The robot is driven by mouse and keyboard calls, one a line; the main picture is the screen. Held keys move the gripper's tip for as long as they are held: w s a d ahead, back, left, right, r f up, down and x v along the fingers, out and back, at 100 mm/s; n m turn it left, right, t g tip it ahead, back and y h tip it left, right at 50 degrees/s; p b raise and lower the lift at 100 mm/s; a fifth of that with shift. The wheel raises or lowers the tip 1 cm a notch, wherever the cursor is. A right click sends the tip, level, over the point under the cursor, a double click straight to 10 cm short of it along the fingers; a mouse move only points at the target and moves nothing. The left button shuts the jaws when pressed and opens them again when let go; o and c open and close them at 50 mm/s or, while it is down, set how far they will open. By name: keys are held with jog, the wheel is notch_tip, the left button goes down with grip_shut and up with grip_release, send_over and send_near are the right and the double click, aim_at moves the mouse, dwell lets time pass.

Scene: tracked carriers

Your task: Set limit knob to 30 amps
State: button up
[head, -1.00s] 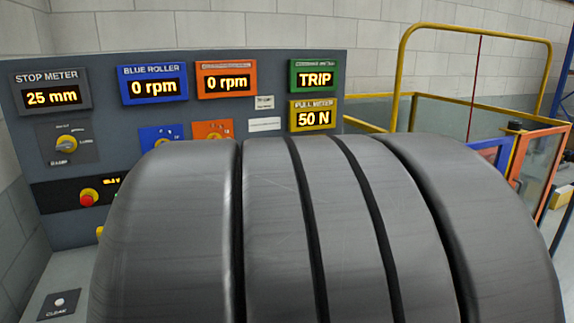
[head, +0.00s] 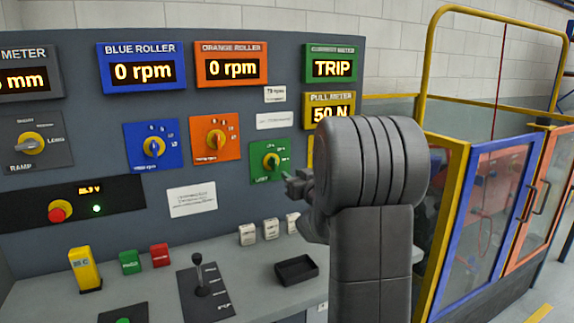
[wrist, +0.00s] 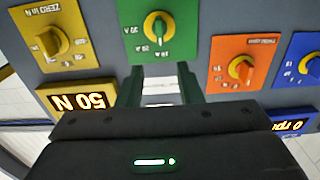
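The green plate with the limit knob (head: 271,161) is on the upright panel, below the green current meter (head: 331,64), which reads TRIP. The knob has a yellow and dark green body, and its tiny scale marks are too small to read surely. In the wrist view the knob (wrist: 157,27) appears upside down at the top middle. My gripper (head: 291,184) is just in front of and to the lower right of the knob. In the wrist view its two fingers (wrist: 160,88) are apart with nothing between them, and apart from the knob.
An orange knob plate (head: 215,137) and a blue knob plate (head: 153,145) are left of the green one. The pull meter (head: 328,112) is partly hidden by my arm. A desk below bears a lever (head: 201,275) and a black tray (head: 296,270). A yellow-framed guard stands right.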

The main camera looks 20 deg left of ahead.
aim_at(276, 162)
jog(key=p+x, duration=0.1)
jog(key=x, duration=1.1)
jog(key=shift+w+a+p, duration=0.1)
jog(key=shift+w+p, duration=0.05)
jog(key=shift+p, duration=0.15)
grip_shut()
